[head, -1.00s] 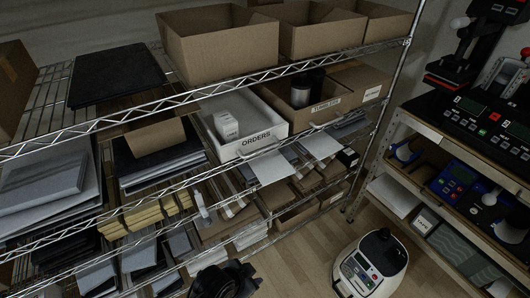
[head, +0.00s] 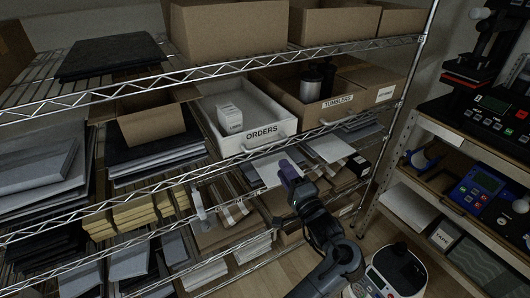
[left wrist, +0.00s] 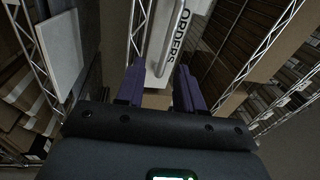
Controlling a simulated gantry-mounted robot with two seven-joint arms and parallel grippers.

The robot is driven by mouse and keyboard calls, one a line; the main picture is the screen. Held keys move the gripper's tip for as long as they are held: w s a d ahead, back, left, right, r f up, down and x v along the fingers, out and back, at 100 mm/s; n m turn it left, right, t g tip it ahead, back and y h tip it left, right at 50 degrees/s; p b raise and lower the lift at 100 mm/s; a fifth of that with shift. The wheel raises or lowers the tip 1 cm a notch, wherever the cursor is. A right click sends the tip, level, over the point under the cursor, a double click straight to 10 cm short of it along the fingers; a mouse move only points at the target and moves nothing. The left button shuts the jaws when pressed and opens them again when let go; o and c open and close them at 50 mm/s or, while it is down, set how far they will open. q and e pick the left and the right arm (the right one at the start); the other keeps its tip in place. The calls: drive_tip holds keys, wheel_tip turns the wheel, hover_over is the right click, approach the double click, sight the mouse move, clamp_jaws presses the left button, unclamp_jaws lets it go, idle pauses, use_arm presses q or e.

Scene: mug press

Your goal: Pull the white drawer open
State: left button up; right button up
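The white drawer (head: 231,147), labelled ORDERS, sits on the middle shelf of the wire rack with a small white box (head: 230,118) inside. My left gripper (head: 286,172) is just in front of and below the drawer's front, apart from it in the head view. In the left wrist view my left gripper (left wrist: 160,88) is open, its purple fingers spread and empty. The white drawer front (left wrist: 159,45) with its label lies ahead, between and beyond the fingertips. Contact with the drawer cannot be seen. My right gripper is not in view.
A cardboard box labelled TUMBLERS (head: 331,108) stands right beside the drawer. A wire shelf edge (head: 150,87) runs above, with cardboard boxes on top. Stacked trays and papers fill the lower shelves. A white appliance (head: 396,272) stands on the floor at lower right.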

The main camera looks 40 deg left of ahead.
sight(267, 146)
use_arm(q)
drive_tip(key=shift+g+y, duration=0.3)
drive_tip(key=shift+r+p+x, duration=0.25)
drive_tip(key=shift+p+x, duration=0.35)
drive_tip(key=shift+x, duration=2.05)
drive_tip(key=shift+r+p+x, duration=0.2)
drive_tip(key=shift+p+x, duration=0.4)
drive_tip(key=shift+x, duration=2.05)
drive_tip(key=shift+s, duration=0.15)
drive_tip(key=shift+c, duration=0.5)
clamp_jaws()
